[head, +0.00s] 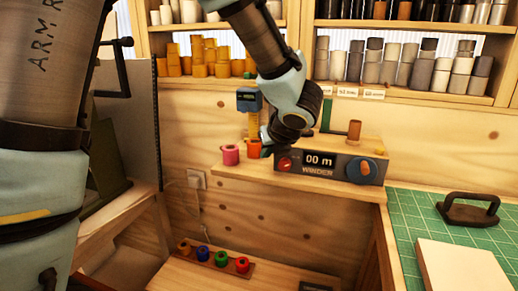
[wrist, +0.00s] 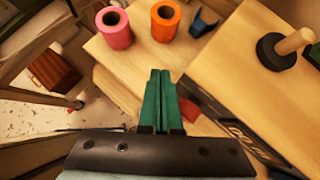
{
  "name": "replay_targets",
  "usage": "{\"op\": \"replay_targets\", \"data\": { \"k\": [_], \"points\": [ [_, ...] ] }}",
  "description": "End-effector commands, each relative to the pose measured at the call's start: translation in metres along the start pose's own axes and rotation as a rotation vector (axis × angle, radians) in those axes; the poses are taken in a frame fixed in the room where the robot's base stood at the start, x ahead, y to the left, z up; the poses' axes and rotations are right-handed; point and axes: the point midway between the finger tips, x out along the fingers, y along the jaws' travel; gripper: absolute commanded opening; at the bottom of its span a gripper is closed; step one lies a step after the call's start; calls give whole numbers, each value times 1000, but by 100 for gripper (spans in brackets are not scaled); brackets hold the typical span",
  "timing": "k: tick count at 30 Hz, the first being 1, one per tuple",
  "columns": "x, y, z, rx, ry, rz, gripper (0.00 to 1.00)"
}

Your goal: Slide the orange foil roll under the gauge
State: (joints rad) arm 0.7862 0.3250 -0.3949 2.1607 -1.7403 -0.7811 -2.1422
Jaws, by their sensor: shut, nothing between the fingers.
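The orange foil roll (head: 254,148) stands upright on the wooden shelf, just right of the pink roll (head: 231,155). In the wrist view the orange roll (wrist: 165,22) and pink roll (wrist: 113,30) stand beyond my fingertips, with a gap between the rolls. The gauge (head: 249,101), with a blue head on a yellow post, rises behind the orange roll. A blue part (wrist: 204,22), probably of the gauge, shows right of the orange roll; I cannot tell whether they touch. My gripper (wrist: 160,74) is shut and empty, its green fingers short of the orange roll. My arm partly hides it in the head view.
The winder (head: 325,165) with its display stands close on the right; its peg (wrist: 295,42) sticks up. Several coloured rolls sit in a rack (head: 215,262) below. A green cutting mat (head: 410,215) lies at right. Stocked shelves (head: 400,92) line the back wall.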

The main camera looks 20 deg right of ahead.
Motion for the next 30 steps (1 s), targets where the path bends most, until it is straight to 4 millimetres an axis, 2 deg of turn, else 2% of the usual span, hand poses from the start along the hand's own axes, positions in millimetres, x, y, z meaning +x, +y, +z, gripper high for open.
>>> {"op": "replay_targets", "data": {
  "k": [5,12,18,30],
  "points": [
    [36,1,1,1,3,3,0],
    [58,0,25,-1,0,0,0],
    [65,0,29,0,0,-2,0],
    [67,0,28,-1,-1,-2,0]
  ]
}}
